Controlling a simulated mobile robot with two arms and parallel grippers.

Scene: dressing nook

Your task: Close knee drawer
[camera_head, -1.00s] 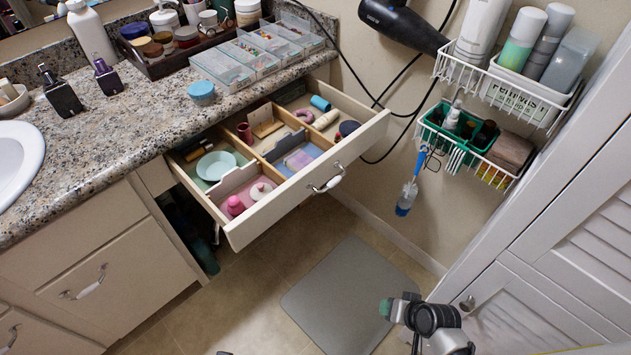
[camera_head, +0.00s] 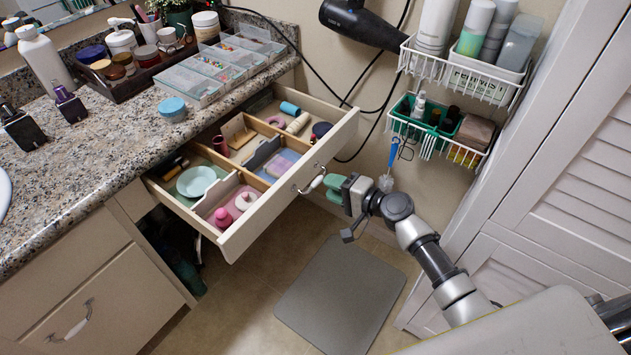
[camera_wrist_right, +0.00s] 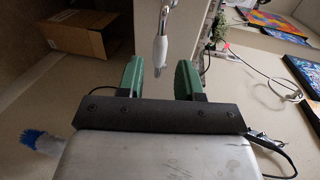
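The knee drawer (camera_head: 265,219) stands pulled open under the granite counter, its divided inside showing small items. Its curved handle with a white grip (camera_head: 316,182) is on the front panel. My right gripper (camera_head: 333,189) is just in front of the handle, to its right in the head view. In the right wrist view its two green fingers (camera_wrist_right: 160,78) are spread apart, with the white handle (camera_wrist_right: 160,48) seen between them. The fingers are not closed on it; I cannot tell how far the handle reaches between them. My left gripper is in neither view.
The granite counter (camera_head: 105,130) carries bottles, a tray of jars and clear organizer boxes. Wire baskets (camera_head: 440,140) hang on the wall above my right arm. A louvered door (camera_head: 580,180) stands at the right. A grey mat (camera_head: 340,295) lies on the floor below.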

